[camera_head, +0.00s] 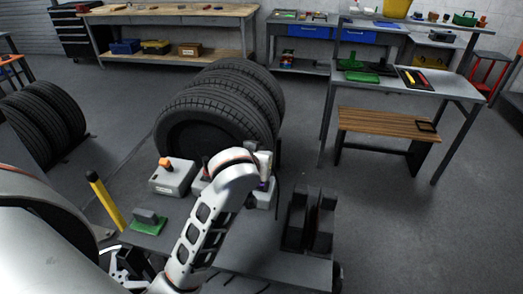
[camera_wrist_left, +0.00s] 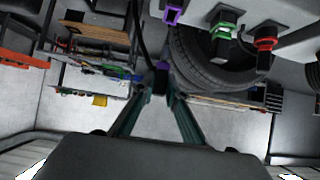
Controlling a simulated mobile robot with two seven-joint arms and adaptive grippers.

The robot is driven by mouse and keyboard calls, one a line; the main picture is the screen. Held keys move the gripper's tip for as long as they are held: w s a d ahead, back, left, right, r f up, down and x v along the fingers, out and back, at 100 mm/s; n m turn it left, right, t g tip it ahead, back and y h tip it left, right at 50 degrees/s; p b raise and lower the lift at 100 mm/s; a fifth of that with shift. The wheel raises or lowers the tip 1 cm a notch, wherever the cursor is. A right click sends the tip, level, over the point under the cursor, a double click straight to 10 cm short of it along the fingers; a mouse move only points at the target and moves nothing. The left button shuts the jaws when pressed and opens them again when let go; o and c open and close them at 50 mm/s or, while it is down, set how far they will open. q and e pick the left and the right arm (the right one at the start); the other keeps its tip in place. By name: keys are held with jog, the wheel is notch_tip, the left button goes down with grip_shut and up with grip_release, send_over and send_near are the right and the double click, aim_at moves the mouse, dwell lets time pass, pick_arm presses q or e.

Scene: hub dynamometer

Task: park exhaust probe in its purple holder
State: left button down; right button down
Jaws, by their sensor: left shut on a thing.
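My left gripper (camera_wrist_left: 160,92) has its two fingers closed together on the exhaust probe, a dark piece with a purple band (camera_wrist_left: 161,66), in the left wrist view. A black hose runs up from near it. The purple holder (camera_wrist_left: 172,15), an open bracket, is at the top edge of that view, apart from the probe and a little to its right. In the head view my arm's white wrist hides most of the gripper, and the probe cannot be made out clearly. My right gripper is in neither view.
A green holder (camera_wrist_left: 224,30) and a red holder (camera_wrist_left: 265,43), each with a dark piece, sit beside the purple one. Large tires (camera_head: 215,115) stand behind. A grey box with an orange knob (camera_head: 173,178) and a green mat (camera_head: 150,229) are nearby.

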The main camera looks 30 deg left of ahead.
pick_arm(q)
jog(key=shift+f, duration=2.3)
jog(key=shift+f, duration=1.35)
jog(key=c, duration=1.9)
grip_release()
jog(key=v, duration=1.2)
jog(key=shift+s, duration=0.1)
